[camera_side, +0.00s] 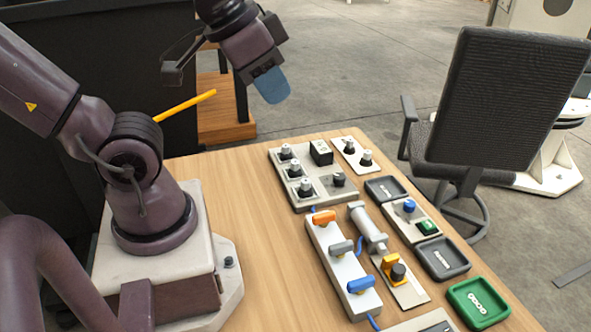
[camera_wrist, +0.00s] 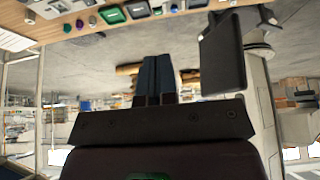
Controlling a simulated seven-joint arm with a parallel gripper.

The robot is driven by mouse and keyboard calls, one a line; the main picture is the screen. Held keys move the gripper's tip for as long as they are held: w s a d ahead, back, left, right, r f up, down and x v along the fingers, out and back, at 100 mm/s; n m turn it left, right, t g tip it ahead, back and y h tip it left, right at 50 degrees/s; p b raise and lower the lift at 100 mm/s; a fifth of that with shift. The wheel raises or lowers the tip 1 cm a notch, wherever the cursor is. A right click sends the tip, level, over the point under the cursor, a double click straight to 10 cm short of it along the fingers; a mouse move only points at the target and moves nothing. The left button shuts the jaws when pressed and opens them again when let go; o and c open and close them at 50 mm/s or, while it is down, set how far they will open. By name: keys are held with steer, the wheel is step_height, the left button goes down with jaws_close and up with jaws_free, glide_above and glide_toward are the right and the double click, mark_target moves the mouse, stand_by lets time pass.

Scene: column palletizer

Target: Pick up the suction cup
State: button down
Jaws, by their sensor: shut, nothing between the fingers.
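My gripper (camera_side: 271,88) has blue fingers and hangs in the air above the far side of the table, apart from everything on it. In the wrist view its two fingers (camera_wrist: 158,77) are together with nothing between them. Several small dark cup-like parts with pale tops stand on the table; I cannot tell for certain which is the suction cup. Several are on a grey plate (camera_side: 317,194), one of them at its front (camera_side: 305,188). A white plate (camera_side: 339,142) beside it carries two more, one at its right end (camera_side: 366,158).
The wooden table (camera_side: 235,200) is clear between my base and the parts. A bar with orange, grey and blue handles (camera_side: 338,262), a grey cylinder (camera_side: 368,228), black trays (camera_side: 443,258) and a green tray (camera_side: 479,302) fill its right side. An office chair (camera_side: 500,100) stands beyond.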

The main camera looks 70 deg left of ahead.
steer(key=c, duration=1.8)
jaws_free()
steer(key=o, duration=0.9)
steer(key=shift+w, duration=0.1)
